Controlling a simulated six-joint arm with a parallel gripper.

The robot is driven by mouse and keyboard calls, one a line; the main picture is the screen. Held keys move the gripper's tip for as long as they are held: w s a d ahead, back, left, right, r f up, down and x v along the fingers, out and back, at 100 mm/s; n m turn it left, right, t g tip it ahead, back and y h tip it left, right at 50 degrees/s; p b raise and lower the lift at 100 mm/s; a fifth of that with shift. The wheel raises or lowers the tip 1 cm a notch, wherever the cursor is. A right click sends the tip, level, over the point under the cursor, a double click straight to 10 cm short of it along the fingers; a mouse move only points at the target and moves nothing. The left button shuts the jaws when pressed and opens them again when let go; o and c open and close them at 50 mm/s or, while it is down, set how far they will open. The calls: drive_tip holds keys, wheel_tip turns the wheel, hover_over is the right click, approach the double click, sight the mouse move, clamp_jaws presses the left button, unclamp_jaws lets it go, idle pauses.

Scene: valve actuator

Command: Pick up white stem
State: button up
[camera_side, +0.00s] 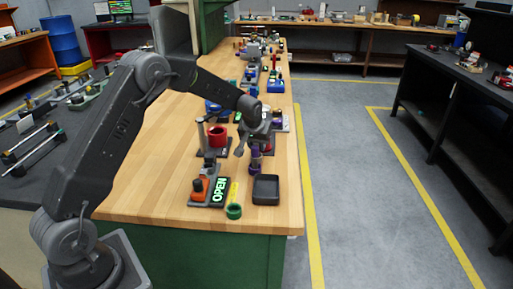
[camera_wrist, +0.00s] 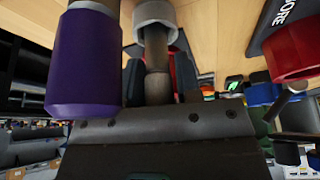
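In the wrist view a large purple cylinder (camera_wrist: 82,62) is close at the left. A pale grey-white ring (camera_wrist: 154,14) with a grey rod below it shows at the top middle, between two dark finger-like pieces. I cannot tell whether this is the white stem or whether the fingers touch it. A light grey upright post (camera_side: 200,132) stands beside a red ring (camera_side: 217,136) in the side view.
A black tray (camera_side: 266,190) sits near the bench's front right. A green ring (camera_side: 234,212), an OPEN sign (camera_side: 219,190) and an orange part (camera_side: 197,191) are at the front. Several parts crowd the bench behind my gripper. The bench's left front is clear.

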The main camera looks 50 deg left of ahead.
clamp_jaws()
drive_tip(key=shift+r, duration=0.2)
drive_tip(key=shift+r, duration=0.3)
wheel_tip(320, 180, up, 4)
drive_tip(key=shift+s+a+f, duration=0.1)
drive_tip(key=shift+a+f, duration=0.05)
drive_tip(key=shift+f, duration=0.05)
drive_tip(key=s+a+r, duration=0.6)
drive_tip(key=s+a, duration=0.2)
drive_tip(key=shift+r, duration=0.25)
